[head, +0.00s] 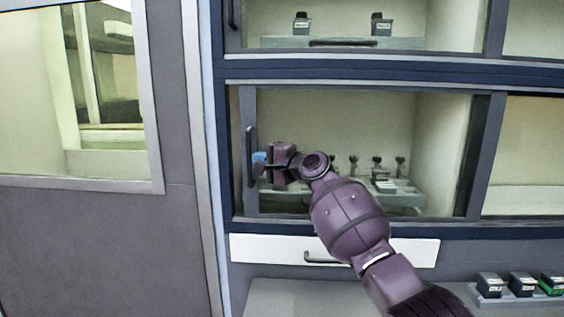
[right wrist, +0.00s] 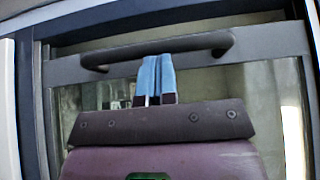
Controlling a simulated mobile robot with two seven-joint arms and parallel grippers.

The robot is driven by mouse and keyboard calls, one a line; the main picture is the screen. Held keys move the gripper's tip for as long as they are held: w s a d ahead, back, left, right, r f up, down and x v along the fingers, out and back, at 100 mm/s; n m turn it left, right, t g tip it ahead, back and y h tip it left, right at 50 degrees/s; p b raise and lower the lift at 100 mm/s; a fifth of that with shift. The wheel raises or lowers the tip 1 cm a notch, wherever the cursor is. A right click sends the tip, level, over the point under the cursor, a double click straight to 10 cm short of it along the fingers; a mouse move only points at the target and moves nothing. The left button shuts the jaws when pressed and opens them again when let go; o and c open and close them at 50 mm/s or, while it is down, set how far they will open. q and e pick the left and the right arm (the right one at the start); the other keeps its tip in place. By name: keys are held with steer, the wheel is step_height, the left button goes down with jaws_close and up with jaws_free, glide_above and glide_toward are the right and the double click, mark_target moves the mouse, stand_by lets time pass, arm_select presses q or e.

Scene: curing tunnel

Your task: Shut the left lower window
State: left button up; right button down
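The left lower window (head: 247,112) is a framed glass pane in the lower cabinet, with a dark vertical bar handle (head: 251,156) on its left upright. A narrow dark strip shows between that upright and the cabinet frame at the left. My right gripper (head: 259,162) is at the handle, just to its right. In the right wrist view the handle (right wrist: 200,45) runs across the top, and the blue fingers (right wrist: 155,78) are together with their tips at its near edge. Nothing shows between them. Whether they touch the handle is unclear. My left gripper is not in view.
Behind the glass is a tray (head: 405,200) with several small items. A white drawer (head: 275,248) with a dark handle is below. Small boxes (head: 522,284) stand at the lower right. A grey door (head: 90,240) with a window is at the left.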

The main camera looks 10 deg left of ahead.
mark_target(248, 159)
steer(key=a, duration=0.3)
steer(key=shift+a+f, duration=0.1)
steer(key=shift+a, duration=0.1)
steer(key=shift+s+a, duration=0.1)
steer(key=shift+r, duration=0.25)
